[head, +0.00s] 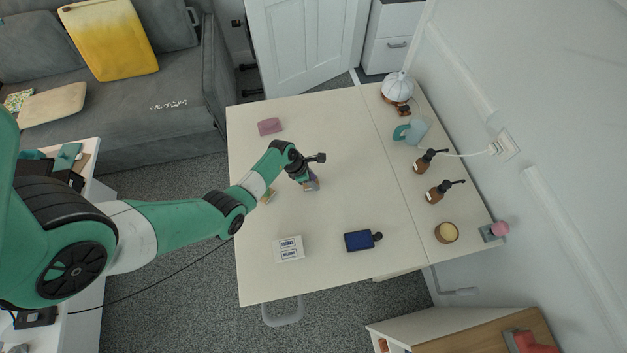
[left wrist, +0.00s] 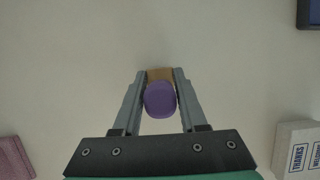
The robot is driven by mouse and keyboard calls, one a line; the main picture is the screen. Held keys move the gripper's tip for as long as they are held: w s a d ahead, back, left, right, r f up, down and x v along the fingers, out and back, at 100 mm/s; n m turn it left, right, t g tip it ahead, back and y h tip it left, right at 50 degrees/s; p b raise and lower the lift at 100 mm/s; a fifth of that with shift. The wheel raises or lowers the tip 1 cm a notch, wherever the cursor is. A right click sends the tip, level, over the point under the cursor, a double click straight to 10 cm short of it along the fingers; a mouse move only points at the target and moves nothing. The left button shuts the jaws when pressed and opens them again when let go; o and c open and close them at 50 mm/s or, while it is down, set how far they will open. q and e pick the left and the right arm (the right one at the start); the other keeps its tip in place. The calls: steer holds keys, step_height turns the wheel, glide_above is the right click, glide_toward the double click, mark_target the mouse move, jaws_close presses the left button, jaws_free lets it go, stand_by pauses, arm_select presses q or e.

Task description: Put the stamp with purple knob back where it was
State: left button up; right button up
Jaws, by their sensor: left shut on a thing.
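The stamp with the purple knob (left wrist: 160,99) is between the two fingers of my left gripper (left wrist: 160,88) in the left wrist view. The knob faces the camera, and a tan wooden part (left wrist: 160,74) shows beyond it. In the head view my left gripper (head: 307,178) is over the middle-left of the white table, with the stamp (head: 313,184) partly hidden by the fingers. I cannot tell whether the stamp touches the table. My right gripper is not in view.
A pink block (head: 269,127) lies at the back left. A mug (head: 416,131), pump bottles (head: 437,191) and a round tub (head: 446,232) line the right side. The table's middle is clear.

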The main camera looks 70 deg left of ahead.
arm_select(q)
steer(key=shift+f, duration=0.1)
steer(key=o, duration=1.1)
steer(key=shift+c, duration=0.2)
steer(key=shift+r, duration=0.3)
steer(key=p+v, duration=0.5)
steer(key=v, duration=0.6)
steer(key=shift+s+r+p, duration=0.15)
steer(key=shift+r+p, duration=0.15)
steer(key=shift+a, duration=0.1)
